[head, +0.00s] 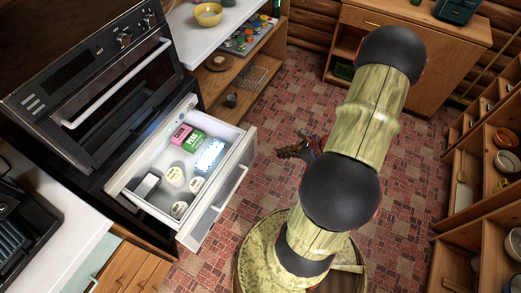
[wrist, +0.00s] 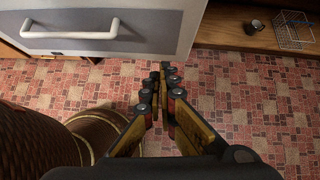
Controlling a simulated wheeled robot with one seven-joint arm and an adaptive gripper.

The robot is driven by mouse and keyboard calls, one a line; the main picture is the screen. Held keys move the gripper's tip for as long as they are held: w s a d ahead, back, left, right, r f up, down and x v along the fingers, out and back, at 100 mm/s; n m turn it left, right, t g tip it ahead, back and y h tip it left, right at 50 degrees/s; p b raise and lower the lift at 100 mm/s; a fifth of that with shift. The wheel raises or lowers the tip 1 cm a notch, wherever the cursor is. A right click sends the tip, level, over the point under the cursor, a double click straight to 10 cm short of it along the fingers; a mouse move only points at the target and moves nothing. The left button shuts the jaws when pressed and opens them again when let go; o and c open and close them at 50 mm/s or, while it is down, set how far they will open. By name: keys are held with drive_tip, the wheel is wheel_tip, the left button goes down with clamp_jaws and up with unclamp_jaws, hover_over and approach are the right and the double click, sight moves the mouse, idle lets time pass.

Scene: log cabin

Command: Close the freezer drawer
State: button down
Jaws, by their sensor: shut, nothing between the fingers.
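The freezer drawer (head: 231,193) is pulled out below the black oven in the head view. It holds several tubs, a pink box, a green box and a blue-and-white pack. Its grey front with a white bar handle also shows at the upper left of the wrist view (wrist: 150,35). My gripper (wrist: 162,70) is shut and empty, over the floor, with its tips near the lower right corner of the drawer front in that view. In the head view my gripper (head: 290,152) is partly hidden behind my arm, right of the drawer and apart from it.
A black oven (head: 90,85) stands above the drawer. A wooden shelf unit (head: 255,85) with a wire basket (wrist: 293,30) and a dark cup (wrist: 256,26) is beside it. Wooden shelves (head: 490,160) line the right. The tiled floor (head: 410,160) between is clear.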

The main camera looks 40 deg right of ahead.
drive_tip(key=d+m, duration=0.1)
drive_tip(key=d, duration=0.1)
drive_tip(key=b, duration=0.4)
approach(253, 150)
wheel_tip(253, 150, down, 3)
drive_tip(key=s, duration=0.1)
drive_tip(key=shift+h, duration=0.4)
drive_tip(key=w, duration=0.1)
drive_tip(key=w+a, duration=0.1)
drive_tip(key=w+b, duration=0.1)
drive_tip(key=shift+w+a+r, duration=0.1)
drive_tip(key=shift+w+a, duration=0.2)
drive_tip(key=shift+a, duration=0.1)
